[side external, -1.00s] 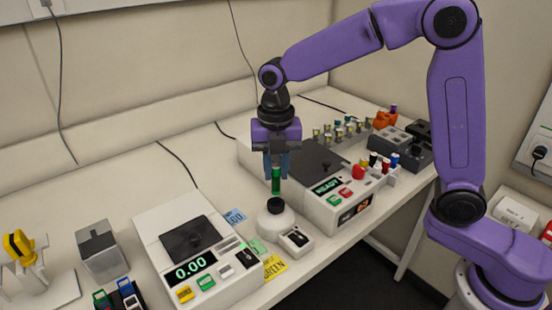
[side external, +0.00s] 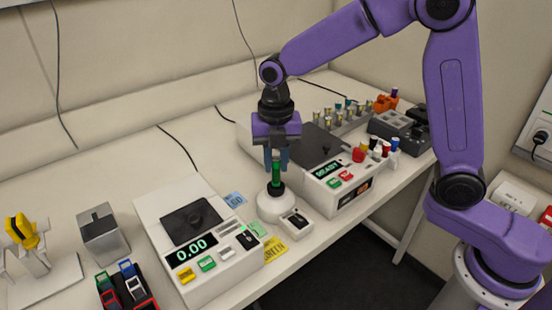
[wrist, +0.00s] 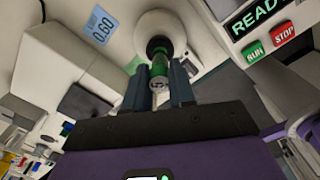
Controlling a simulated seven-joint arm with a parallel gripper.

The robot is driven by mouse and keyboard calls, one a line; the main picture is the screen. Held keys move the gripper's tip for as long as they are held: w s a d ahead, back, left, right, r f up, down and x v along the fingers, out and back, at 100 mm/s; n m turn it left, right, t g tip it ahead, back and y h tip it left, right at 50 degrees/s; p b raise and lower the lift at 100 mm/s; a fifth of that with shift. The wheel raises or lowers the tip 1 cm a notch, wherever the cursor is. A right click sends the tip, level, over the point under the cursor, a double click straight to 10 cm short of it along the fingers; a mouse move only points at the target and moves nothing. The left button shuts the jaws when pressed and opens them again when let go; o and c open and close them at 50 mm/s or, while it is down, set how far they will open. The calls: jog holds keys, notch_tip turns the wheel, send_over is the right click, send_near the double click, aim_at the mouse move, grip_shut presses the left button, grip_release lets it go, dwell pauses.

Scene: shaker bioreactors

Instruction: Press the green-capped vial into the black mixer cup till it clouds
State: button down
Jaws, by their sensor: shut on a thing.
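My gripper (side external: 276,158) is shut on the green-capped vial (side external: 276,172) and holds it upright. The vial's lower end meets the black cup (side external: 276,189) on top of the round white mixer (side external: 273,207). In the wrist view the vial (wrist: 159,68) sits between the two fingers of my gripper (wrist: 160,84), over the black cup (wrist: 160,46) and the white mixer body (wrist: 158,25). I cannot tell whether the liquid is clouded.
A scale (side external: 225,261) reading 0.00 stands left of the mixer. A shaker machine (side external: 345,196) with a READY display stands right. A small switch box (side external: 296,222) sits beside the mixer, near the table's front edge.

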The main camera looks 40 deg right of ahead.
aim_at(276, 159)
jog(key=shift+f, duration=1)
dwell(0.8)
jog(key=shift+r, duration=0.1)
dwell(2.3)
jog(key=shift+r, duration=3.45)
